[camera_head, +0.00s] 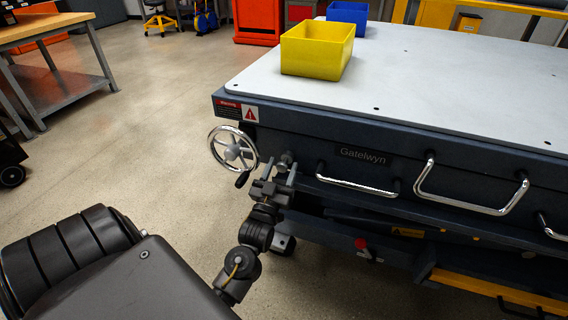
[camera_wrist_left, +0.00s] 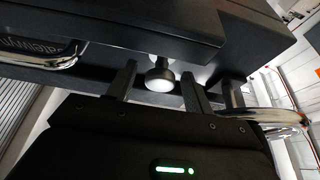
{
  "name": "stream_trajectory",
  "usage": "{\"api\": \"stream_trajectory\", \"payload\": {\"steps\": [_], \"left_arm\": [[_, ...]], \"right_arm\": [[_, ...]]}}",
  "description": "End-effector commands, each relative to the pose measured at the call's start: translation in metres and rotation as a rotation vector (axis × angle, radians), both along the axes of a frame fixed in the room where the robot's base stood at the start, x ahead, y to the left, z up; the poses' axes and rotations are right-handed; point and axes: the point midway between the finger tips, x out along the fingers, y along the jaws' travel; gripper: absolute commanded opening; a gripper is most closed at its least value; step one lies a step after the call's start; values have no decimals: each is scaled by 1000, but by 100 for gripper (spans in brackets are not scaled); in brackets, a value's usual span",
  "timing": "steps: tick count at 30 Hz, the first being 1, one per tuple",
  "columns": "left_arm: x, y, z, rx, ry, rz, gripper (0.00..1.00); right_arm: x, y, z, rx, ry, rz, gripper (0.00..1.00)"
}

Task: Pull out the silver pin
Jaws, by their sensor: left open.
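The silver pin (camera_head: 285,160) has a round knob and sticks out of the dark side of the lift table, between the handwheel and a chrome handle. In the left wrist view its pale knob (camera_wrist_left: 159,80) sits between my two fingers. My left gripper (camera_head: 279,170) is open, with one finger on each side of the pin. In the wrist view the gripper (camera_wrist_left: 157,84) shows gaps between the knob and both fingers. The pin's shaft is mostly hidden behind the knob. My right gripper is not in view.
A spoked handwheel (camera_head: 233,149) is close to the left of the gripper. A chrome handle (camera_head: 357,186) is to its right. A yellow bin (camera_head: 317,51) and a blue bin (camera_head: 348,14) stand on the white tabletop (camera_head: 430,85).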

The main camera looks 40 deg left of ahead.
Motion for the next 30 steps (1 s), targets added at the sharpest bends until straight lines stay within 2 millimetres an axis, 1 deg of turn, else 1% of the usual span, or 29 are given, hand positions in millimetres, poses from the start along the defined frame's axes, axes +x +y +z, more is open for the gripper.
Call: {"api": "stream_trajectory", "payload": {"steps": [1,3,6,16,27,28,30], "left_arm": [[6,2,2,1,-2,0,52],[13,4,5,1,-2,0,52],[18,6,7,0,0,0,52],[20,7,9,0,1,0,52],[20,7,9,0,1,0,3],[20,7,9,0,1,0,0],[20,7,9,0,1,0,0]], "right_arm": [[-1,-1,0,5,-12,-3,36],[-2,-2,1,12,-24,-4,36],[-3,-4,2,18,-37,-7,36],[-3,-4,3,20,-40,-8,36],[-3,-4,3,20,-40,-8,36],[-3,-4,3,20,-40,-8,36],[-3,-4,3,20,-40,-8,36]]}}
